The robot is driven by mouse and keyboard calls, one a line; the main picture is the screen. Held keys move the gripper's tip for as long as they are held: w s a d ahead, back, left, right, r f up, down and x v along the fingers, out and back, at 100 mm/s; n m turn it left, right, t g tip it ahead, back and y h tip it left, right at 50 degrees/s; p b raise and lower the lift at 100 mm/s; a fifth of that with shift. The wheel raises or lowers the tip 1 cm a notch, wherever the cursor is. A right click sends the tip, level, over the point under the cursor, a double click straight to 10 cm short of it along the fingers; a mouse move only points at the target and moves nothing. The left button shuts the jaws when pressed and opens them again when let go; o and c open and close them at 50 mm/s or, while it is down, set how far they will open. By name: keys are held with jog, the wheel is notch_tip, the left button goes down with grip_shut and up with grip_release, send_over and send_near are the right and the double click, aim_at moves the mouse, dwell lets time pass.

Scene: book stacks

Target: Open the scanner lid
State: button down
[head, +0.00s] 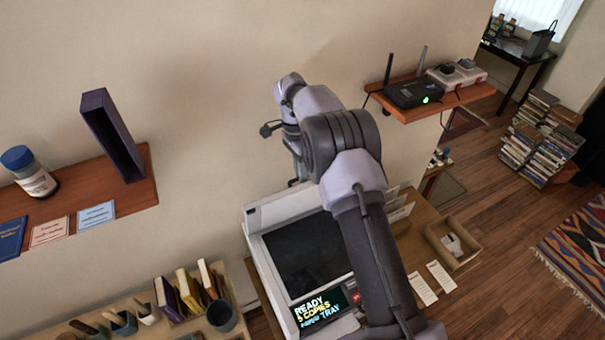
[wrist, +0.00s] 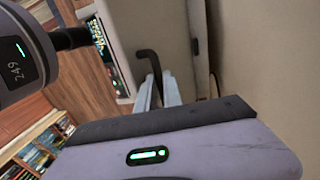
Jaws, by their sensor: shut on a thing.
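The scanner (head: 262,262) stands below my arm in the head view, its dark glass (head: 300,252) uncovered. Its pale lid (head: 282,207) appears raised at the back edge near the wall, seen almost edge-on. In the wrist view, my gripper (wrist: 158,92) is shut on a dark, bent handle (wrist: 148,56) in front of a pale panel that looks like the lid (wrist: 172,30). The fingertips are mostly hidden by my arm in the head view. The scanner's lit display (head: 322,308) reads READY; part of it shows in the wrist view (wrist: 104,50).
A shelf with a router (head: 412,92) is on the wall to the right of my arm. A wooden tray (head: 436,236) lies right of the scanner. A left shelf (head: 140,190) holds a purple box and a jar. A rack of books and cups (head: 150,328) stands front left.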

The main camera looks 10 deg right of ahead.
jog(key=c, duration=1.5)
grip_release()
jog(key=shift+w+a+f, duration=0.1)
jog(key=shift+w+f, duration=0.05)
jog(key=shift+f, duration=0.05)
jog(key=shift+c, duration=0.2)
jog(key=shift+o, duration=0.3)
jog(key=shift+w, duration=0.2)
jog(key=shift+s+r, duration=0.1)
jog(key=shift+s, duration=0.05)
jog(key=w+a+r+p, duration=0.1)
jog(key=w+r+p, duration=0.2)
jog(key=r+p, duration=0.8)
notch_tip(320, 180, up, 6)
jog(key=shift+w+r+p, duration=0.1)
jog(key=shift+w+p, duration=0.05)
jog(key=shift+p, duration=0.2)
